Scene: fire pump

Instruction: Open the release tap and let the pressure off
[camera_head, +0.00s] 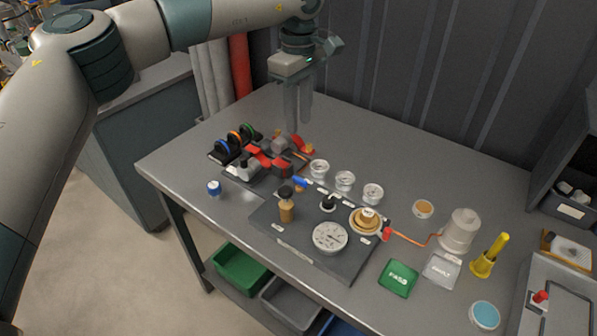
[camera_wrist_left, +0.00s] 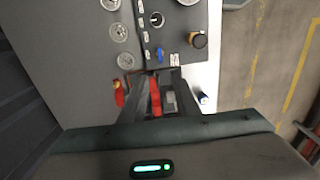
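A dark pump board (camera_head: 275,235) lies on the grey table. A small blue lever (camera_head: 300,182) sits at its back left; it also shows in the left wrist view (camera_wrist_left: 160,54). The tiny labels are unreadable, so I cannot tell for sure which part is the release tap. A white dial gauge (camera_head: 330,237), a brown-handled knob (camera_head: 286,208), a black knob (camera_head: 328,203) and a brass fitting (camera_head: 366,218) are on the board. My left gripper (camera_head: 299,125) points down behind the board, above the table's back, apart from the lever. Its fingers are open and empty. My right gripper is out of view.
A rack with coloured rings (camera_head: 233,143) and red parts (camera_head: 270,160) stand left of the board. Three small gauges (camera_head: 345,180) line its back.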

